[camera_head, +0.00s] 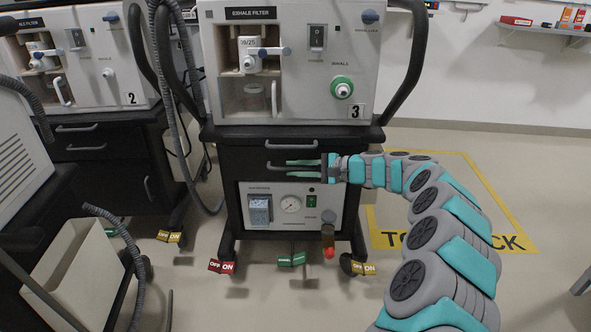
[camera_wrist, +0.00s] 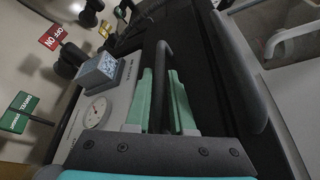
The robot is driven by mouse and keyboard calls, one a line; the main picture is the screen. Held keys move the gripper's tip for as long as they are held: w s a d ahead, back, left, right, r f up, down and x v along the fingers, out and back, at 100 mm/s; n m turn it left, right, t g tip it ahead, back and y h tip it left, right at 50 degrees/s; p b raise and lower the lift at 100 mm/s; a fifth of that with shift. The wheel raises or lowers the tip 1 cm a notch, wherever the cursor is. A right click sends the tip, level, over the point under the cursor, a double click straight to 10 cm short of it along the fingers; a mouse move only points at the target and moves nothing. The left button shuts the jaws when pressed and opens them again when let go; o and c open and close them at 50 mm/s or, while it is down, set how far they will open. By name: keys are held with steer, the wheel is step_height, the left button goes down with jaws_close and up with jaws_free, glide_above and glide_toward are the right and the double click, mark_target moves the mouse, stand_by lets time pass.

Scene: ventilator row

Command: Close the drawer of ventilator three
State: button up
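Ventilator three (camera_head: 230,95) stands in the middle of the head view, with a "3" label on its white front. Below it is a black drawer unit with an upper handle (camera_head: 290,143) and a lower drawer handle (camera_head: 280,168). My gripper (camera_head: 303,169) is at the lower handle, reaching in from the right. In the wrist view, the two teal fingers (camera_wrist: 163,100) stand apart, with the dark handle bar (camera_wrist: 163,65) between them. How far the drawer stands out is hard to tell.
A white panel with a gauge (camera_head: 291,204) sits under the drawers. Ventilator two (camera_head: 105,85) stands at left, with hanging hoses between. Red, green and yellow caster tags (camera_head: 222,267) are near the floor. Floor with yellow marking (camera_head: 500,215) is clear at right.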

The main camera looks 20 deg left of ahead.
steer(key=shift+s+a, duration=0.1)
steer(key=shift+a, duration=0.05)
stand_by(0.5)
steer(key=v, duration=0.8)
steer(key=shift+p, duration=0.3)
steer(key=s+d+r+n+g+h+p, duration=0.25)
steer(key=s+r, duration=0.35)
steer(key=s, duration=0.6)
steer(key=s+d+r+n+g+h+p, duration=0.15)
steer(key=s+r+n+h, duration=0.35)
steer(key=s, duration=0.6)
steer(key=s+d+f+h+p, duration=0.2)
steer(key=s+d+h, duration=0.2)
steer(key=s+d, duration=0.8)
steer(key=s+d+f+t+h+p, duration=0.1)
steer(key=s+d+f+h+p, duration=0.1)
steer(key=s+d, duration=1.1)
steer(key=shift+d+f+m+t+h+p, duration=0.3)
steer(key=shift+d+f+m+h+p, duration=0.15)
steer(key=shift+d+h, duration=0.7)
